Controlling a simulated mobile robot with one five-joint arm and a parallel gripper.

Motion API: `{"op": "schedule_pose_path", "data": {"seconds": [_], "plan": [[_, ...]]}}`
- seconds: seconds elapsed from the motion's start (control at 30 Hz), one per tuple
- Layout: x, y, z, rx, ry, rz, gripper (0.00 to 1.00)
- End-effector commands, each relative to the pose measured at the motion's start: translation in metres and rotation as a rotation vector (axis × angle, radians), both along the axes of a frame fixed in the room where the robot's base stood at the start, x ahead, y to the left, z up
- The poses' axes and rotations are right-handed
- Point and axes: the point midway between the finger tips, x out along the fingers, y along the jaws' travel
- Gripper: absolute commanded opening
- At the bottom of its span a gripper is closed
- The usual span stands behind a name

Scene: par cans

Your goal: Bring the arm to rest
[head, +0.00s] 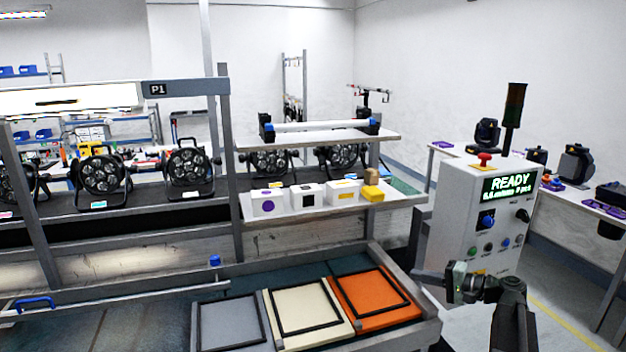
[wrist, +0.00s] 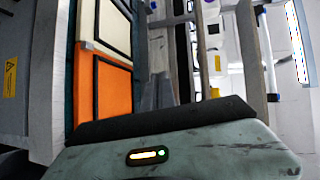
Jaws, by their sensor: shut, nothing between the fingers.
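My gripper (head: 420,276) is at the lower right of the head view, at the end of my bent arm. It is shut and empty, just right of the orange panel and in front of the control cabinet, touching nothing that I can make out. In the wrist view its grey-green housing with a small lit indicator fills the bottom, and the picture is turned on its side.
A framed bench holds a grey panel (head: 232,322), a cream panel (head: 306,306) and an orange panel (head: 372,298). The control cabinet (head: 480,215) reads READY. White boxes stand on a shelf (head: 400,203). Par cans (head: 188,172) line the left. Open floor (head: 562,315) lies right.

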Motion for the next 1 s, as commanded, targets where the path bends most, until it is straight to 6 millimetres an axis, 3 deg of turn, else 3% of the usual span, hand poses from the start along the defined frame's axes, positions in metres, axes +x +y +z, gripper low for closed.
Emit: {"op": "schedule_pose_path", "data": {"seconds": [0.03, 0.2, 0.3, 0.4, 0.5, 0.63, 0.7, 0.8, 1.0], "plan": [[-0.001, 0.050, -0.006, -0.047, 0.031, 0.072, 0.00], [-0.027, 0.185, -0.050, -0.274, 0.142, 0.294, 0.00], [-0.059, 0.244, -0.079, -0.447, 0.205, 0.420, 0.00], [-0.102, 0.282, -0.111, -0.673, 0.269, 0.540, 0.00], [-0.137, 0.278, -0.136, -0.899, 0.333, 0.604, 0.00], [-0.161, 0.230, -0.154, -1.121, 0.425, 0.598, 0.00], [-0.168, 0.208, -0.157, -1.205, 0.464, 0.589, 0.00], [-0.171, 0.191, -0.158, -1.276, 0.498, 0.583, 0.00], [-0.172, 0.187, -0.158, -1.290, 0.511, 0.585, 0.00]]}}
